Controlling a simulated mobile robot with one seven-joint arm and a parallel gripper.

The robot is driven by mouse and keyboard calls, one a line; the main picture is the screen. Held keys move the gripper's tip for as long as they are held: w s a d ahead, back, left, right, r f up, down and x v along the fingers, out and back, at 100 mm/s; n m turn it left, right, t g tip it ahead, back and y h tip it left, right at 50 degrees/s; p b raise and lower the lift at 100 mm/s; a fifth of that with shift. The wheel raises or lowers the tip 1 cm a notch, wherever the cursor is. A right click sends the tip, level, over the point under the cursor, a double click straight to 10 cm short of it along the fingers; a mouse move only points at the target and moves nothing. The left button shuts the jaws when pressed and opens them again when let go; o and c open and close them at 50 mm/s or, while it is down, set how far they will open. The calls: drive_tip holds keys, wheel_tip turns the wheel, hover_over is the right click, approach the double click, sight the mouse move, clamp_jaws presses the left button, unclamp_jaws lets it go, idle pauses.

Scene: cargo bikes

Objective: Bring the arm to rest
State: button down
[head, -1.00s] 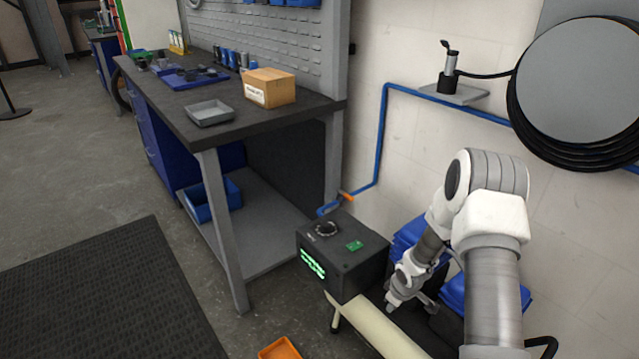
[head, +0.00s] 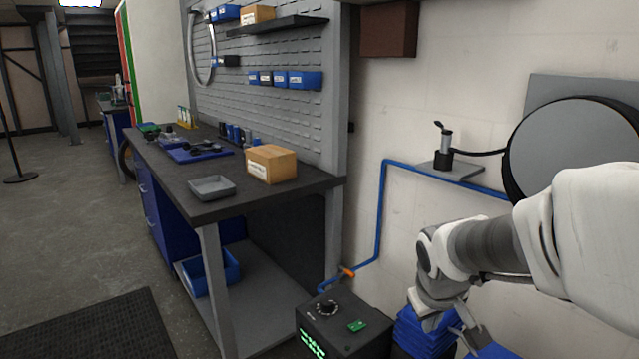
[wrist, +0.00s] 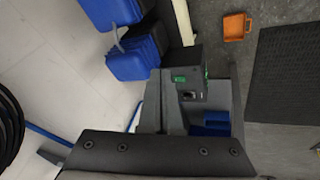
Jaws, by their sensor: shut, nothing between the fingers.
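My gripper (head: 474,338) is at the lower right of the head view, at the end of my bent white and grey arm. It hangs in front of the stacked blue bins (head: 422,332) and the wall. It is shut and holds nothing. In the wrist view, my gripper (wrist: 178,75) points down toward the floor area, with a dark box with green lights (wrist: 190,80) below it.
A workbench (head: 300,186) stands left of my arm, with a grey tray (head: 212,187) and a cardboard box (head: 271,164) on top. A blue pipe (head: 381,215) and a hose reel (head: 560,140) are on the wall. An orange tray (wrist: 237,26) lies on the floor.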

drive_tip(key=s+a+r+m+t+y, duration=0.1)
drive_tip(key=s+a+r, duration=0.2)
drive_tip(key=s, duration=0.5)
drive_tip(key=s+a+r+m+y, duration=0.15)
drive_tip(key=s+r, duration=0.25)
drive_tip(key=s, duration=0.5)
wheel_tip(320, 180, up, 24)
drive_tip(key=p, duration=2.4)
drive_tip(key=shift+a+h, duration=0.3)
drive_tip(key=shift+h, duration=0.05)
drive_tip(key=shift+a, duration=0.15)
